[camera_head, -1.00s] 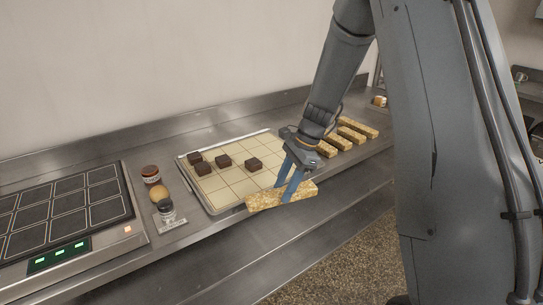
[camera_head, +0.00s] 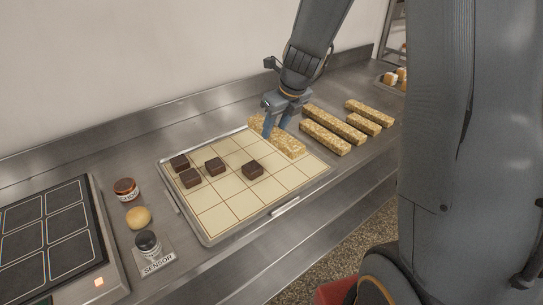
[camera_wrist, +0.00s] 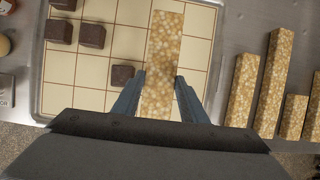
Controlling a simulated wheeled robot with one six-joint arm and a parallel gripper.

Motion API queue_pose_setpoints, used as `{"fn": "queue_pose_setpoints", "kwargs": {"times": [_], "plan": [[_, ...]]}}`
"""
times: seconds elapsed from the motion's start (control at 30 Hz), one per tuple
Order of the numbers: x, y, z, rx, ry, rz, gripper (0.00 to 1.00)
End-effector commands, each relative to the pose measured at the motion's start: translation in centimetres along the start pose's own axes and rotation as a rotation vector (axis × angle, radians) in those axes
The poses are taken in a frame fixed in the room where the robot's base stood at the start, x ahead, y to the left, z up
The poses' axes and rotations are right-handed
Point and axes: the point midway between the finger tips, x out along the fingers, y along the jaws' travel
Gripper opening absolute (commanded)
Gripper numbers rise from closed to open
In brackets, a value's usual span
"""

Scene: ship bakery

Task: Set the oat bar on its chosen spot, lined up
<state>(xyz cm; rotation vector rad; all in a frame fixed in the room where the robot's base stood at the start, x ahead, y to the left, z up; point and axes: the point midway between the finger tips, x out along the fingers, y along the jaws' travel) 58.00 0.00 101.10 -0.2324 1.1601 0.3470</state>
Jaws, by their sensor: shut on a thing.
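My gripper (camera_head: 276,127) is shut on an oat bar (camera_head: 290,143), a long pale speckled block, over the back right part of the gridded tray (camera_head: 215,229). In the wrist view the oat bar (camera_wrist: 165,50) points away between the two blue fingers (camera_wrist: 160,95), roughly along the grid lines. I cannot tell whether the bar touches the tray. Several dark brown blocks (camera_head: 252,169) sit in cells at the tray's left and middle; some also show in the wrist view (camera_wrist: 92,36).
Several more oat bars (camera_head: 325,137) lie on the steel counter right of the tray. Left of it stand a jar (camera_head: 125,189), a bun (camera_head: 138,217) and a dark-topped jar (camera_head: 147,243) by a SENSOR label. A panel of dark squares (camera_head: 45,235) is at far left. The tray's front cells are clear.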

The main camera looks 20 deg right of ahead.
Motion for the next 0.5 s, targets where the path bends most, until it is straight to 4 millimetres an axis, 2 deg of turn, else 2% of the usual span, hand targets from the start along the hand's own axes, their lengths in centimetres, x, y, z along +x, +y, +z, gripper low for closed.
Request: {"fn": "queue_pose_setpoints", "kwargs": {"times": [0.23, 0.5], "plan": [[4.1, -0.1, -1.8, 0.009, 0.003, -0.001, 0.11], [6.6, 0.0, -2.8, 0.005, 0.003, -0.001, 0.11]]}}
